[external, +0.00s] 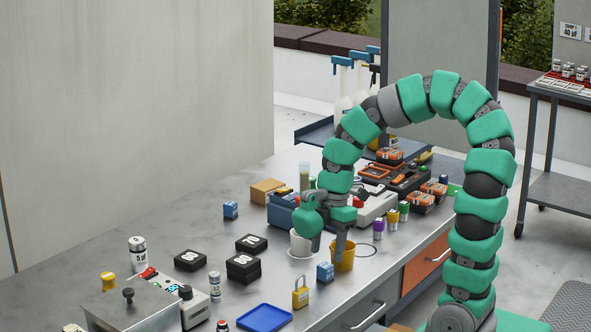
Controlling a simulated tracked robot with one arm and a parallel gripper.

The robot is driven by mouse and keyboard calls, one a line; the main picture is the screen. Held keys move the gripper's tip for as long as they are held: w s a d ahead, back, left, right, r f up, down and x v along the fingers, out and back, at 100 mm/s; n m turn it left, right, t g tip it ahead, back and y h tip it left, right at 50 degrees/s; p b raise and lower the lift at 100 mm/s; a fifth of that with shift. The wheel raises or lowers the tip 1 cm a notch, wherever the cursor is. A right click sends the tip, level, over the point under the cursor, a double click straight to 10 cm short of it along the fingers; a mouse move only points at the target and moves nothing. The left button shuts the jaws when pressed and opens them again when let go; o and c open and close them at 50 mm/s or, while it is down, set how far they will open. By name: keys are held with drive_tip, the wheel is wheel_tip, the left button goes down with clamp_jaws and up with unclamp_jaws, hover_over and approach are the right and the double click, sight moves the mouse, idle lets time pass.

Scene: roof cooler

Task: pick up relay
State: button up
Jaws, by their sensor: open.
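Two small blue blocks look like relays. One blue block (324,272) stands on the metal bench just in front of the yellow cup; the other blue block (230,209) stands farther back at the left. I cannot tell from this view which is the relay meant. My gripper (328,249) points down, open, with its fingers apart. It is above and behind the nearer blue block and overlaps the white cup (300,243) and the yellow cup (345,257) in the picture. Nothing shows between the fingers. Whether a finger touches a cup cannot be told.
A yellow padlock (300,293) and a blue tray (264,318) lie near the front. Black square boxes (243,268) and a metal device (135,305) stand at the left. Small coloured bottles (391,220) stand at the right. The bench's back left is clear.

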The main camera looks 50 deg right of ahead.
sight(326, 265)
drive_tip(key=shift+a+f+b, duration=0.2)
drive_tip(key=shift+f+b, duration=0.05)
drive_tip(key=shift+f, duration=1.15)
drive_tip(key=shift+a+f+b, duration=0.2)
drive_tip(key=shift+f+b, duration=0.05)
drive_tip(key=shift+f, duration=1.1)
drive_tip(key=c, duration=1)
